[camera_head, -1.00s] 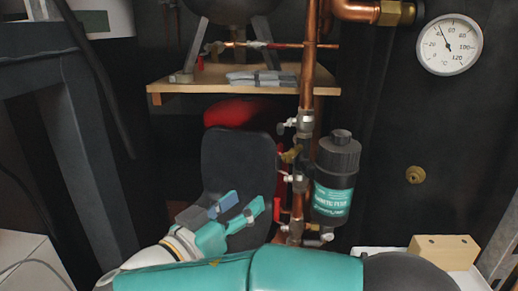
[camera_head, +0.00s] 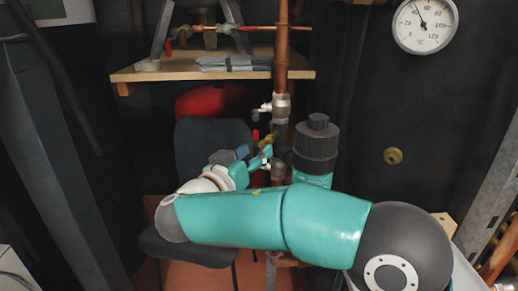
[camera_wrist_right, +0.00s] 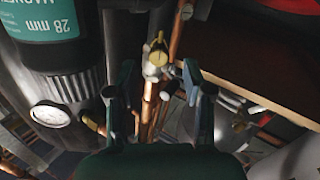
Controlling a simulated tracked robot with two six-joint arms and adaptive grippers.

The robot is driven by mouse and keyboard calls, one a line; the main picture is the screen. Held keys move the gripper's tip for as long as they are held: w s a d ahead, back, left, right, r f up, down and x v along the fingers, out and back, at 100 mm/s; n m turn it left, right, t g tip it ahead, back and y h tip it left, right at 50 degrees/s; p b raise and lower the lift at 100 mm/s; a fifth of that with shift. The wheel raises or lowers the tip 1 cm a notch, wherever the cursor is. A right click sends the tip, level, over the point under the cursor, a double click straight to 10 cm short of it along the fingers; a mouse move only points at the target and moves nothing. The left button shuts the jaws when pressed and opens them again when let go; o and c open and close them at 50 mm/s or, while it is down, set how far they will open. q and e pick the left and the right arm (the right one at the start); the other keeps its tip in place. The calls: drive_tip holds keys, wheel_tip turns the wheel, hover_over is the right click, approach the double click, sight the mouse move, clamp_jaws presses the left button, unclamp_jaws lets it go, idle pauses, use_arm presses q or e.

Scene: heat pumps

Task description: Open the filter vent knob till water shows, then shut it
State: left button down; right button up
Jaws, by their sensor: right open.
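The filter (camera_head: 317,160) is a black canister with a teal label, standing right of the copper pipe. My arm covers its lower part. A small black knob (camera_head: 318,121) sits on its cap. In the right wrist view the filter (camera_wrist_right: 50,50) is upside down at upper left. My right gripper (camera_head: 262,160) is beside the pipe, left of the filter, pointing right. In the wrist view its fingers (camera_wrist_right: 158,72) are apart, with a brass-coloured fitting (camera_wrist_right: 157,52) and pipe seen between them. I cannot tell whether they touch anything. My left gripper is not in view.
The vertical copper pipe (camera_head: 282,60) carries valves beside the gripper. A wooden shelf (camera_head: 135,76) with grey cloths (camera_head: 232,62) is above. A dark chair (camera_head: 205,140) stands behind the gripper. A round dial thermometer (camera_head: 425,25) hangs at upper right.

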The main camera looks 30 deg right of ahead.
sight(263, 145)
drive_tip(key=shift+x, duration=1.45)
drive_tip(key=shift+c, duration=0.2)
clamp_jaws()
